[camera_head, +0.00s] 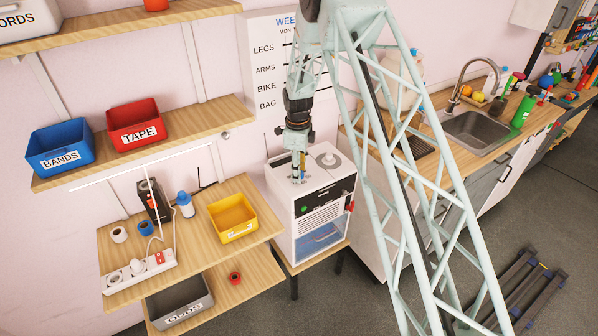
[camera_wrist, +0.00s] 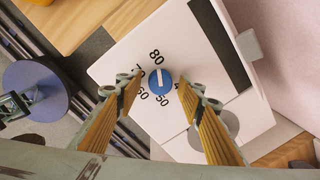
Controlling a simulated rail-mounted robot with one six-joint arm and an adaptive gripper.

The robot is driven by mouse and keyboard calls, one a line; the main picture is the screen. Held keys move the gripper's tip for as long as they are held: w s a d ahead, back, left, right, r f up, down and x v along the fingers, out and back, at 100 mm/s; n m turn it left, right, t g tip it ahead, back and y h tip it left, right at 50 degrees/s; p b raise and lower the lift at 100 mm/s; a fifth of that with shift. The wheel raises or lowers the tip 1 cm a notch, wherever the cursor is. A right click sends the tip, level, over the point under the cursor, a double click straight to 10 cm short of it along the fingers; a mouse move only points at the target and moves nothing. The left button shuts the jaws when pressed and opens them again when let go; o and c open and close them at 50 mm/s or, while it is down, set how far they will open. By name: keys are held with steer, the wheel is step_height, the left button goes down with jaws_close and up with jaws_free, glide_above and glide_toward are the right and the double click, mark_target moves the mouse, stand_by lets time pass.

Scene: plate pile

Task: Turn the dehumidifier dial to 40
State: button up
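The white dehumidifier (camera_head: 290,222) stands on a small wooden stand, with my gripper (camera_head: 298,178) pointing down over its top. In the wrist view, the blue dial (camera_wrist: 160,82) with a white pointer line sits on the dehumidifier's white top (camera_wrist: 200,50). The numbers 80, 70, 60 and 50 show around it; a number at its right is mostly hidden by a finger. The white line runs nearly along the 80 direction. My gripper (camera_wrist: 158,86) is open, its yellow-padded fingers on either side of the dial with gaps showing. Whether the fingertips are level with the dial is unclear.
A wooden shelf with a yellow bin (camera_head: 233,218) and a power strip (camera_head: 138,276) lies left of the dehumidifier. Red (camera_head: 136,124) and blue (camera_head: 60,146) bins sit on a higher shelf. A counter with a sink (camera_head: 475,130) is at the right. The wall is close behind.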

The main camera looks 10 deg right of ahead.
steer(key=shift+c, duration=0.6)
steer(key=c, duration=0.7)
steer(key=shift+c, duration=0.2)
